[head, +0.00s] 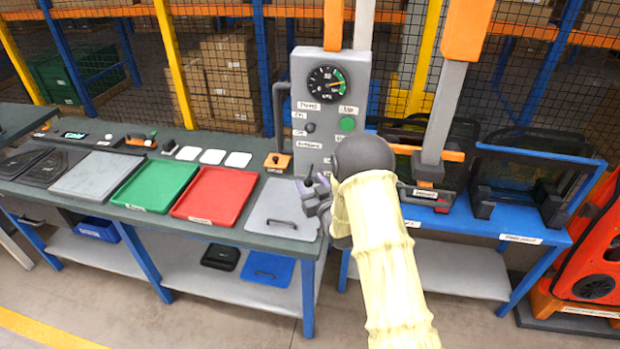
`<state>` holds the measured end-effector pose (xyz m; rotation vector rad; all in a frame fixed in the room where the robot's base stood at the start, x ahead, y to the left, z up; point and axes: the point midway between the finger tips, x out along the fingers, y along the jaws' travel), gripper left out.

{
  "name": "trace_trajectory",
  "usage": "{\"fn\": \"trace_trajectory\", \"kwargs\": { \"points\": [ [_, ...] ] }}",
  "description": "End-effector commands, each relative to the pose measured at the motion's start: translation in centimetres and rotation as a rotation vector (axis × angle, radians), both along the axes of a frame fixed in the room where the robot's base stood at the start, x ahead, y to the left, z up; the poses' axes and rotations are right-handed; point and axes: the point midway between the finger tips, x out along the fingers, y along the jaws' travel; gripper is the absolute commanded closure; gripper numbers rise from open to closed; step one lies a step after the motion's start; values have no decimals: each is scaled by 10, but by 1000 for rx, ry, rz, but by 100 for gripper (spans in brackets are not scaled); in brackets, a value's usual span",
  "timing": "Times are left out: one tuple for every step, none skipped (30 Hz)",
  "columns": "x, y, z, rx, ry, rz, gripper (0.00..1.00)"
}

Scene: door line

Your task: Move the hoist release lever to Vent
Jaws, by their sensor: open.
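A grey upright control panel (352,85) stands at the right end of the long workbench. It carries a round gauge (327,84), a green button (347,124), a dark knob (310,127) and several small white labels, mostly too small to read. My gripper (309,187) is open at the panel's lower part, above the bench's right end. A small dark stick-like part shows by its fingers; I cannot tell whether it is the hoist release lever or whether the fingers touch it. The lever's position is unclear, and my wrist and forearm hide the panel's lower right.
The bench holds a green tray (155,185), a red tray (215,195), a grey lid with a handle (283,212) and an orange switch box (278,161). A blue table (470,225) with dark frames stands right. A red machine (597,250) is at far right.

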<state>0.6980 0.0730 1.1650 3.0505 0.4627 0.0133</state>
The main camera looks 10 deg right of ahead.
Motion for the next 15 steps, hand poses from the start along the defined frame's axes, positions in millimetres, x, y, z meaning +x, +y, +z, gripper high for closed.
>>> {"fn": "trace_trajectory", "kwargs": {
  "points": [
    [4, 1, 1, 0, 0, 0, 48],
    [5, 2, 1, 0, 0, 0, 48],
    [7, 2, 1, 0, 1, 0, 48],
    [8, 2, 0, 0, 1, 0, 48],
    [8, 2, 0, 0, 1, 0, 48],
    [9, 2, 0, 0, 1, -1, 48],
    [9, 2, 0, 0, 1, -1, 48],
    [9, 2, 0, 0, 1, -1, 48],
    [8, 2, 0, 0, 1, -1, 48],
    [9, 2, -1, 0, 1, -1, 48],
    [8, 2, 0, 0, 1, -1, 48],
    [8, 2, 0, 0, 1, -1, 48],
    [8, 2, 0, 0, 1, -1, 54],
    [8, 2, 0, 0, 1, -1, 60],
    [8, 2, 0, 0, 1, -1, 68]
  ]
}}
